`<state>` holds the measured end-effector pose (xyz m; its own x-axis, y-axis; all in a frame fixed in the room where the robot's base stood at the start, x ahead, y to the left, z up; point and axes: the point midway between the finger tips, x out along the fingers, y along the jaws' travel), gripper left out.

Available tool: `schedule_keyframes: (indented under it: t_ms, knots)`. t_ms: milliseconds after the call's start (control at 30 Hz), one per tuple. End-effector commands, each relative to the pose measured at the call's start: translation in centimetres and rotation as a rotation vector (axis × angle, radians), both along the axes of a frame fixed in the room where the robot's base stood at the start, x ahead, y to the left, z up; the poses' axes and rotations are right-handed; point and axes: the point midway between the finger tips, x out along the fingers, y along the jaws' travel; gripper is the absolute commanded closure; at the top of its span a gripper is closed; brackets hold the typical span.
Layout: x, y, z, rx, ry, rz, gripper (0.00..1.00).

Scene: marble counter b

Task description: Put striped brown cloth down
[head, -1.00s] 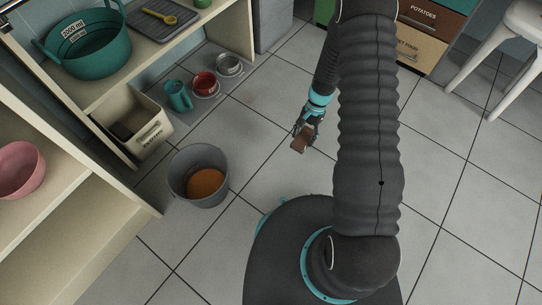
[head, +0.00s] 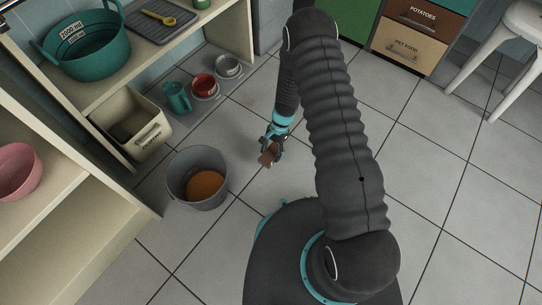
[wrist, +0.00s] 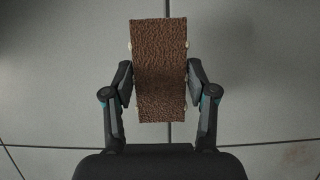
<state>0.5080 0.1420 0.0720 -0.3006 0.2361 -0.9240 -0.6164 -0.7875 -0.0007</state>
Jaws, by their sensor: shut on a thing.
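The brown cloth (wrist: 158,70) is a small, textured rectangle in the wrist view, held upright between my fingers. Stripes are hard to make out. My gripper (wrist: 160,92) is shut on it, with one finger at each side edge. In the head view the cloth (head: 266,158) shows as a small brown piece at the tip of my gripper (head: 271,149). It hangs over the tiled floor, to the right of the grey bucket. I cannot tell its exact height above the floor.
A grey bucket (head: 214,197) with an orange-brown content stands left of my gripper. A cream bin (head: 150,141), a teal jug (head: 178,97), a red bowl (head: 204,85) and a metal bowl (head: 229,66) stand by the shelf. The floor (head: 440,190) on the right is clear.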

Motion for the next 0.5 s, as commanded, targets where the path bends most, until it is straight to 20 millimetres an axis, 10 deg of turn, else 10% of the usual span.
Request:
schedule_keyframes:
  t_ms: [500]
  knots:
    - [-0.1, 0.0, -3.5, 0.0, 0.001, 0.0, 0.81]
